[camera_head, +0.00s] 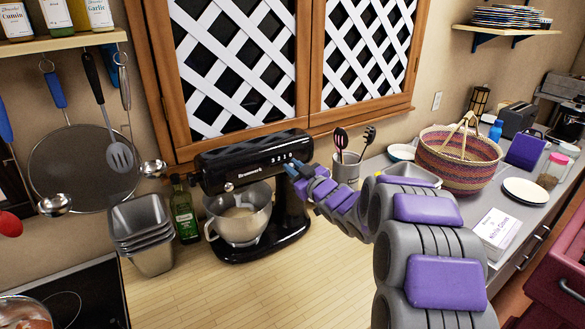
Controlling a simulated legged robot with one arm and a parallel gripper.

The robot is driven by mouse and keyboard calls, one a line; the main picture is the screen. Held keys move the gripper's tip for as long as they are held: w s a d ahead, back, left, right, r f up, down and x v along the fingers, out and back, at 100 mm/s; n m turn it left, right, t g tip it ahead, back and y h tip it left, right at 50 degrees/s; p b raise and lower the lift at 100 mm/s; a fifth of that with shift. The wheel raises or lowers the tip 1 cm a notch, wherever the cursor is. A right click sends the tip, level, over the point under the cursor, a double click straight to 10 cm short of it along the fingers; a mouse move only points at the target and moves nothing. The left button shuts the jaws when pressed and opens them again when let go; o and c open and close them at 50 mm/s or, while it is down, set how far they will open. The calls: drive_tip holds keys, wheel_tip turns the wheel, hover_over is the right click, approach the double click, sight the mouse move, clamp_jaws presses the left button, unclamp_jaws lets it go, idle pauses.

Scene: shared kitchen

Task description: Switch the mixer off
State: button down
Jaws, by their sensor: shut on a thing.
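The black stand mixer (245,155) stands on the wooden counter against the wall. Its head is level above a steel bowl (238,222) with something pale in it. A row of small light marks runs along the side of the head, toward its right end. My arm reaches in from the lower right. My gripper (292,170), with blue fingertips, is shut on the mixer at the right end of its head, just below the marks. The exact part between the fingers is too small to make out, and I cannot tell whether the mixer is running.
Stacked metal pans (145,236) and a green bottle (185,210) stand left of the mixer. A utensil holder (346,171) and a woven basket (459,158) stand to the right. A stove (75,295) is at the lower left. The counter in front of the mixer is clear.

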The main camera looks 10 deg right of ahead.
drive_tip(key=shift+w+d+r+p, duration=0.1)
drive_tip(key=shift+w+d+p, duration=0.1)
drive_tip(key=shift+d+p, duration=0.25)
drive_tip(key=shift+w+d+r+p, duration=0.15)
drive_tip(key=shift+d+p, duration=0.15)
drive_tip(key=shift+d, duration=0.15)
drive_tip(key=shift+f, duration=0.1)
drive_tip(key=c, duration=1.4)
unclamp_jaws()
drive_tip(key=o, duration=0.3)
drive_tip(key=shift+d+f, duration=0.1)
drive_tip(key=shift+d, duration=0.1)
drive_tip(key=p+v, duration=0.2)
drive_tip(key=v, duration=1.5)
drive_tip(key=shift+s, duration=0.1)
drive_tip(key=shift+d+f, duration=0.1)
